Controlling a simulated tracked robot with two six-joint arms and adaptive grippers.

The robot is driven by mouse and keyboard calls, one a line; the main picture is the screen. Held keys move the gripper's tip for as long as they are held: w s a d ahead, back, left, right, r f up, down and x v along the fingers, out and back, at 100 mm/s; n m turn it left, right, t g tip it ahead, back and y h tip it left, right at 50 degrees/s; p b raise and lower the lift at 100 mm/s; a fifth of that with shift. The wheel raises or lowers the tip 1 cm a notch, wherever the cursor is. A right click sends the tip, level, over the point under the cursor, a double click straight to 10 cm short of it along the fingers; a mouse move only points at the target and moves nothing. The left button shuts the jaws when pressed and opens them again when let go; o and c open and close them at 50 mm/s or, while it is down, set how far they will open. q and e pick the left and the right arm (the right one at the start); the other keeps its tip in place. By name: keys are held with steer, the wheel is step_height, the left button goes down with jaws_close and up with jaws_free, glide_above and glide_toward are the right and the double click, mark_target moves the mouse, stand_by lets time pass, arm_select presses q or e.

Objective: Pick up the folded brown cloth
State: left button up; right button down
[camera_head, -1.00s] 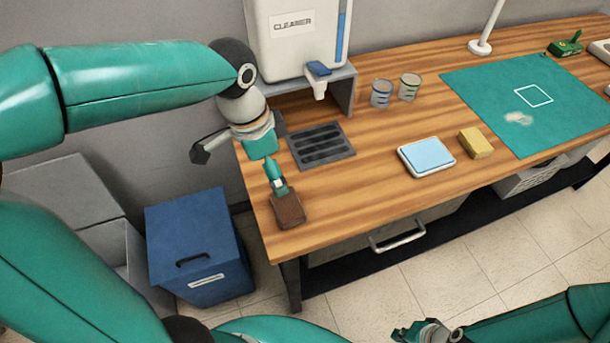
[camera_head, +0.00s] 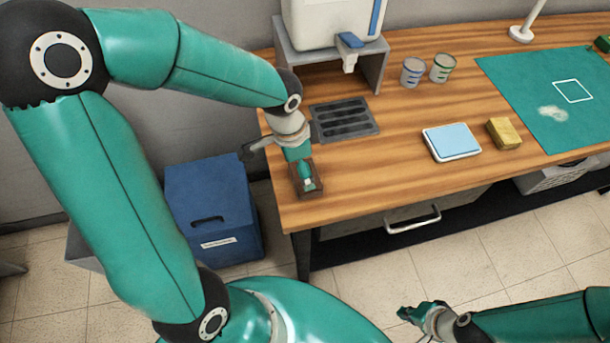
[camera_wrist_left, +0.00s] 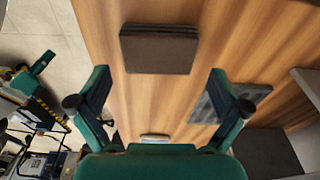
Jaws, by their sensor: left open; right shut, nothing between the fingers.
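The folded brown cloth (camera_head: 317,183) lies flat near the table's left front corner, partly hidden by my left gripper (camera_head: 306,180) in the head view. In the left wrist view, the cloth (camera_wrist_left: 160,50) is a dark brown folded pad just beyond the fingertips. There my left gripper (camera_wrist_left: 160,76) is open, its two fingers spread wider than the cloth, with nothing between them. My right gripper (camera_head: 410,313) is shut and empty, low in the head view, away from the table and far from the cloth.
A dark drain grate (camera_head: 345,119) lies behind the cloth, under the cleaner dispenser (camera_head: 325,25). A blue-topped scale (camera_head: 452,141) and yellow sponge (camera_head: 503,133) are to the right. A blue bin (camera_head: 212,205) stands on the floor left of the table. The wood between cloth and scale is clear.

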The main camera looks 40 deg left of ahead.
arm_select(q)
steer(key=f, duration=0.4)
steer(key=shift+w+d+f, duration=0.2)
steer(key=shift+w+d, duration=0.1)
steer(key=c, duration=0.7)
steer(key=shift+r, duration=0.1)
step_height(320, 180, up, 20)
steer(key=shift+p, duration=0.3)
